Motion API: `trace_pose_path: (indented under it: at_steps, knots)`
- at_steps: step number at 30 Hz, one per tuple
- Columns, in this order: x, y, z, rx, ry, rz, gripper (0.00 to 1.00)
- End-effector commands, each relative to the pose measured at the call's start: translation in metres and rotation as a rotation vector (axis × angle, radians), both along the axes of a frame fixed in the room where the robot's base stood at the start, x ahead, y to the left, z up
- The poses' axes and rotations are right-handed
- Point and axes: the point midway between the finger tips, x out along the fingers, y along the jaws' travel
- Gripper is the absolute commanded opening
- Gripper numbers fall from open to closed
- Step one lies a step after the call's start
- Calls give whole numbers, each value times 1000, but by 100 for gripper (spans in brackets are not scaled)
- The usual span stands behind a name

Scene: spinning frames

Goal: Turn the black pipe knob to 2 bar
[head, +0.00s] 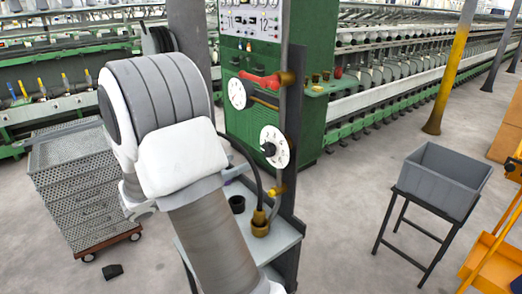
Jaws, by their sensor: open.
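The black knob (268,150) sits at the centre of a round white dial (280,158) on a dark upright post, right of my arm. The dial's markings are too small to read, so I cannot tell the setting. My arm fills the middle left of the head view, and its elbow is left of the dial. My gripper's fingers do not show; they are hidden behind the arm or out of frame. Nothing of mine visibly touches the knob.
A red-handled valve (262,81) and a white round gauge (237,94) are above the dial. A brass fitting with a black hose (260,222) stands on a grey stand below. A perforated drawer cart (75,190) is left, a grey bin (440,178) right.

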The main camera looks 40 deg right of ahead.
Motion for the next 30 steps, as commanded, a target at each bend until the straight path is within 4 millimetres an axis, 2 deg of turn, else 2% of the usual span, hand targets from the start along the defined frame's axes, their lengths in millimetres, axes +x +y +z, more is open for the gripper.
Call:
trace_pose_path:
  at_steps: [1,6,12,18,26,27,30]
  knots:
    - [-3,-13,1,1,1,-5,82]
    - [-7,-49,1,1,1,-4,82]
    - [-10,-81,1,1,0,-3,82]
    - [-11,-95,0,2,0,0,82]
    - [-11,-96,0,1,-1,1,82]
    - [-11,-96,0,1,-1,1,80]
    - [-11,-96,0,1,-1,1,62]
